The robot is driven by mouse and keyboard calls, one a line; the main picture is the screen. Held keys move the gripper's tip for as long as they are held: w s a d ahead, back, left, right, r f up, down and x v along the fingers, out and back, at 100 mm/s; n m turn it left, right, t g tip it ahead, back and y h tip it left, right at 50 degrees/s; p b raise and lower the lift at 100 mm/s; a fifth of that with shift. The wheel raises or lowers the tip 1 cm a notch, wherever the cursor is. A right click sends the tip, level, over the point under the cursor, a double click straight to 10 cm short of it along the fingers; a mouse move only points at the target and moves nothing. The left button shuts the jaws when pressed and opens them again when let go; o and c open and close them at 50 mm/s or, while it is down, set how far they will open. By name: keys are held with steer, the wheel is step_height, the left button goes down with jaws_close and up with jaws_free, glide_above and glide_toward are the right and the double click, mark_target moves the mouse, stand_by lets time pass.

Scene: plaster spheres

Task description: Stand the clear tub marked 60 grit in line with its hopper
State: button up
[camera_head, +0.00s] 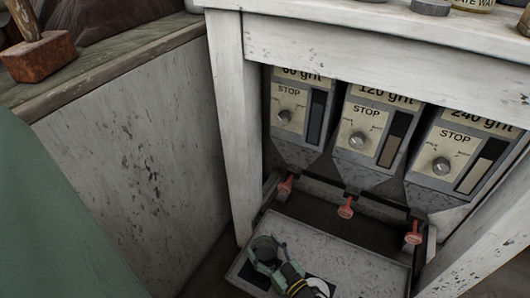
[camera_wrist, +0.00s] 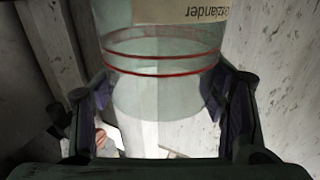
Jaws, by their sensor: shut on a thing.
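My gripper (camera_head: 268,252) is low at the front left of the shelf under the hoppers. In the wrist view my gripper (camera_wrist: 163,92) is shut around a clear tub (camera_wrist: 160,88), one finger on each side. The tub has two red lines around it and a paper label with upside-down lettering; no 60 grit mark is readable there. The tub is hard to make out in the head view. The 60 grit hopper (camera_head: 290,135) is the leftmost, with a STOP dial and a red-tipped lever (camera_head: 286,185) below it.
The 120 grit hopper (camera_head: 368,140) and 240 grit hopper (camera_head: 450,160) stand to the right, each with a red-tipped lever below. A pale speckled shelf (camera_head: 345,262) with dark patches lies underneath. A white post (camera_head: 230,130) and speckled panel (camera_head: 130,150) close the left side.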

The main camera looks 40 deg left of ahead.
steer(key=shift+f, duration=0.1)
steer(key=o, duration=1.3)
steer(key=shift+o, duration=0.2)
steer(key=shift+r+p, duration=1.9)
steer(key=shift+r, duration=0.2)
steer(key=shift+f, duration=0.1)
